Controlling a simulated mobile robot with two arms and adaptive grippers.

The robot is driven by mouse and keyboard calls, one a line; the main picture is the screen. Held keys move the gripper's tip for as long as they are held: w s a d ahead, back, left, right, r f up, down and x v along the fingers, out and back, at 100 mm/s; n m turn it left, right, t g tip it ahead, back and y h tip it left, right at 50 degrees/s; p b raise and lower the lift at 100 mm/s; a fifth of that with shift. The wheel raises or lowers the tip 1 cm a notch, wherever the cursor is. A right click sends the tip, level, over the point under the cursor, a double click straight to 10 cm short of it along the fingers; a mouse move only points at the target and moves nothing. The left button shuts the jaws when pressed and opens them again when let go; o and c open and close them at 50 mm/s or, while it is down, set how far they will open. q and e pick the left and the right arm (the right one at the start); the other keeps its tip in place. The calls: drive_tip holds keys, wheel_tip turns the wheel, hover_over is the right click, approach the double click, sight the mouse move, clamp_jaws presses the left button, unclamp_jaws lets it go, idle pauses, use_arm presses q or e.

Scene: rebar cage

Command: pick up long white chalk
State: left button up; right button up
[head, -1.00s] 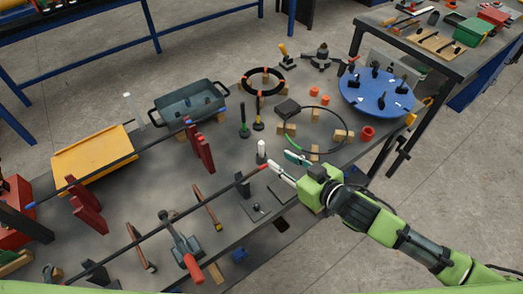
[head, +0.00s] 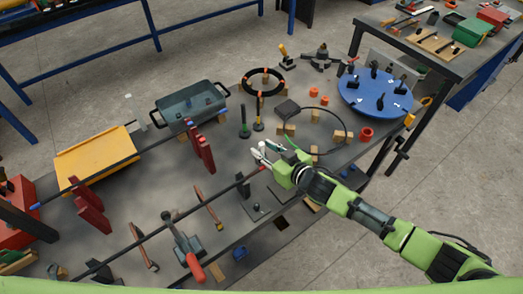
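A white upright piece that looks like the chalk (head: 261,146) stands on the dark workbench in the middle of the head view, partly hidden by my fingers. My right gripper (head: 265,151) reaches in from the right with its pale fingertips at the chalk, one on the near side and one on the far side. Whether the fingers touch or grip it is too small to tell. My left gripper is not in view.
A long dark bar with a red tip (head: 263,168) passes just in front. A black hoop (head: 341,124) on wooden blocks lies to the right.

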drive_tip(key=shift+x, duration=0.95)
clamp_jaws()
drive_tip(key=shift+r, duration=0.2)
